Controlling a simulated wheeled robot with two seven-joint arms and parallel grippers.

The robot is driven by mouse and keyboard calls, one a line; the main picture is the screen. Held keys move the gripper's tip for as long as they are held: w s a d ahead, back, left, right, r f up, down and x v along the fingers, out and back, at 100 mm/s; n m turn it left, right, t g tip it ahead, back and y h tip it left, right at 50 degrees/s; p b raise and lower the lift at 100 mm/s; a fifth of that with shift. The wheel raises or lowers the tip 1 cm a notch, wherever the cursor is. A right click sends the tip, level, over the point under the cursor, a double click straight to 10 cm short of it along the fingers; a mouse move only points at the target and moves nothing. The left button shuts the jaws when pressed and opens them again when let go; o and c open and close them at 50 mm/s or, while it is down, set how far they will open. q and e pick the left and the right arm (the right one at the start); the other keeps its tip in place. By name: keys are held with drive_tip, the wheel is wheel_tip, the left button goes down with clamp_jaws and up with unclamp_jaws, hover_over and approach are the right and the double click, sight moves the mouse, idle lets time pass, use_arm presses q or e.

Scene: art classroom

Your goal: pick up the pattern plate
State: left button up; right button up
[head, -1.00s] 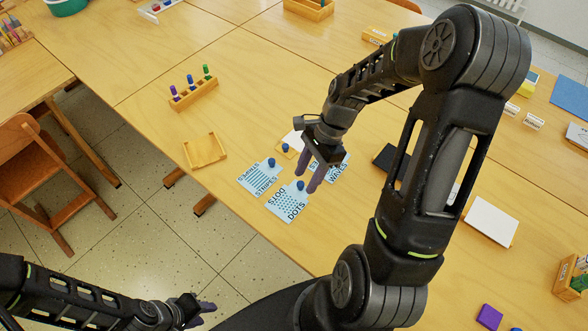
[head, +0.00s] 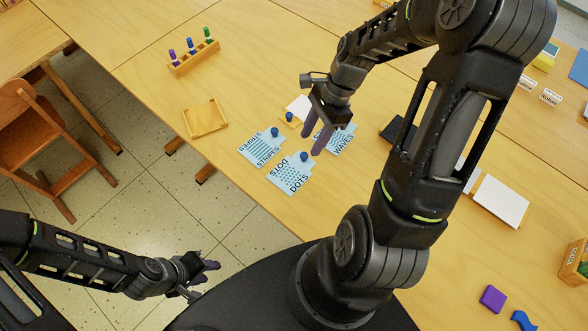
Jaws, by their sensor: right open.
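Three light-blue pattern plates with small blue knobs lie on the wooden table: the stripes plate (head: 262,150), the dots plate (head: 290,178) and the waves plate (head: 340,141). My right gripper (head: 311,144) is open and empty, fingers pointing down. It hovers over the gap between the dots and waves plates, just right of the dots plate's knob (head: 304,157), and partly hides the waves plate. I cannot tell its exact height. My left gripper (head: 206,270) is low on the left, off the table, over the floor; its finger gap is unclear.
An empty wooden tray (head: 205,118) lies left of the plates. A wooden block with coloured knobbed cylinders (head: 194,57) stands behind it.

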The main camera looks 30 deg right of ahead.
sight(305, 154)
drive_tip(key=b+x, duration=0.4)
drive_tip(key=shift+d+f, duration=0.1)
drive_tip(key=shift+f, duration=0.2)
drive_tip(key=shift+a+f+b, duration=0.25)
drive_tip(key=shift+f+b, duration=0.05)
drive_tip(key=shift+b, duration=0.15)
drive_tip(key=shift+r, duration=0.1)
clamp_jaws()
idle(0.4)
